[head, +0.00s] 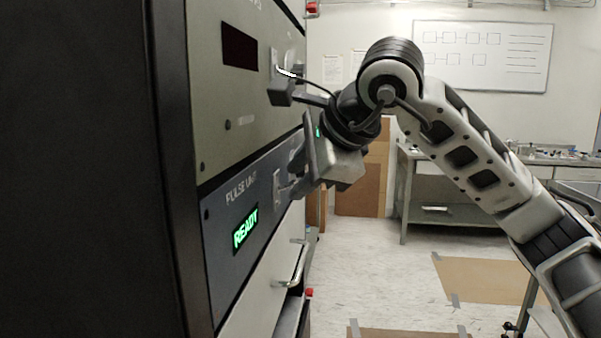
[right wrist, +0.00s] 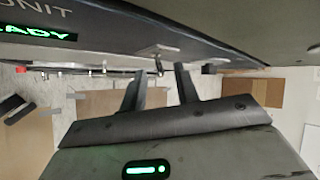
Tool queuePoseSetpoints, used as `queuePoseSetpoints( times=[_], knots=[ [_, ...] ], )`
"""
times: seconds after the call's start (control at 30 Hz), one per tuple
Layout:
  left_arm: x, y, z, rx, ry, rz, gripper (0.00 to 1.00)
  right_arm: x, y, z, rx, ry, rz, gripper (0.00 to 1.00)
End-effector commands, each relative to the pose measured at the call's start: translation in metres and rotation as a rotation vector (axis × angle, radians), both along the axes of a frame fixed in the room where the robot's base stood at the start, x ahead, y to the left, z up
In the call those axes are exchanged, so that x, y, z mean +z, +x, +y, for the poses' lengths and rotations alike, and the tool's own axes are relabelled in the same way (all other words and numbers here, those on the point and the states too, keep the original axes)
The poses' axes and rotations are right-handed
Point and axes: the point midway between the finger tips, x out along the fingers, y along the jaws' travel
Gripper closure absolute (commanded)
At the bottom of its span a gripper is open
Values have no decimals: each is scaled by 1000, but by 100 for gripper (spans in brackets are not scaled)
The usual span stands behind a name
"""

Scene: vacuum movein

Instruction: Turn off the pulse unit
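The pulse unit (head: 222,240) is the dark blue-grey panel low in the rack, with a "PULSE UNIT" label. Its display (head: 245,229) glows green and reads "READY"; part of it shows upside down in the right wrist view (right wrist: 35,32). A small switch on a light plate (head: 277,188) sits on the panel's right part; it also shows in the right wrist view (right wrist: 157,52). My right gripper (head: 287,174) is open at the panel, its fingers on either side of the switch. I cannot tell whether they touch it. My left gripper is not in view.
Above the pulse unit is a beige panel (head: 225,105) with a dark display and a metal handle. Below is a drawer with a metal handle (head: 294,265). A grey workbench (head: 430,190) and whiteboard (head: 482,56) stand behind. Open floor lies right of the rack.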

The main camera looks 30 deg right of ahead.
Motion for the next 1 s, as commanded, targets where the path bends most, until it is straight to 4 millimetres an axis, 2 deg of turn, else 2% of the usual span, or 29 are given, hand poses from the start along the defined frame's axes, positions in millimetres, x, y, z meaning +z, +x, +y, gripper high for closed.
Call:
queuePoseSetpoints(
  times=[0.3, 0.33, 0.43, 0.73, 1.0],
  knots=[
    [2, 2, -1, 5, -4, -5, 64, -3, 3, 1, 1, 1, 0, 69],
    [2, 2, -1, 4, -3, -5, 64, -3, 3, 1, 0, 0, 0, 72],
    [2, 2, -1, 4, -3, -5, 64, -3, 3, 1, 1, 1, 0, 100],
    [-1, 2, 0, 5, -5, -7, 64, -5, 2, 0, 0, 9, -6, 100],
    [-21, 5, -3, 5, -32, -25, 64, -16, 0, -3, -1, 95, -72, 100]
  ],
)
